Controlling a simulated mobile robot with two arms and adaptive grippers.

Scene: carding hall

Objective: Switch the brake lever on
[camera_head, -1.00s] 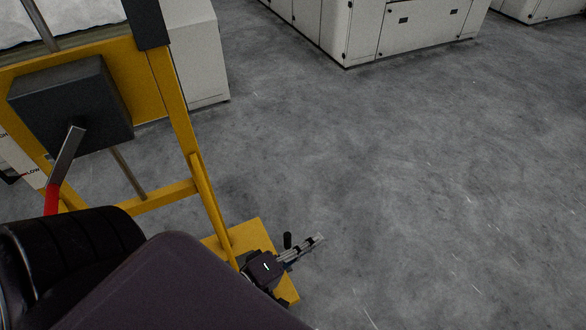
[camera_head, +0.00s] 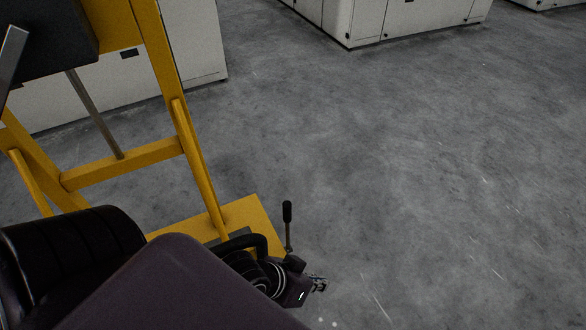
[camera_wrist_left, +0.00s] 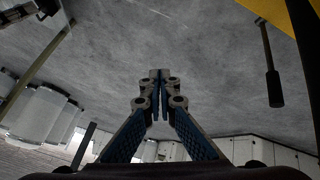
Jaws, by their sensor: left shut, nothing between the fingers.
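A lever with a black grip (camera_head: 287,212) stands upright on a thin metal rod at the foot of the yellow frame. It also shows in the left wrist view (camera_wrist_left: 273,88), right of the fingers. My left gripper (camera_head: 320,284) is shut and empty, low and to the right of this lever in the head view. In the wrist view its fingertips (camera_wrist_left: 160,76) meet, apart from the lever. A second, grey lever arm (camera_head: 10,55) sits on a dark box at the upper left, cut by the picture edge. I cannot tell which one is the brake lever. My right gripper is not in view.
The yellow frame (camera_head: 192,160) with its base plate (camera_head: 250,212) stands close by my left arm. The dark box (camera_head: 45,38) is mounted high on it. White cabinets (camera_head: 405,20) stand at the back. Grey floor (camera_head: 430,170) is open on the right.

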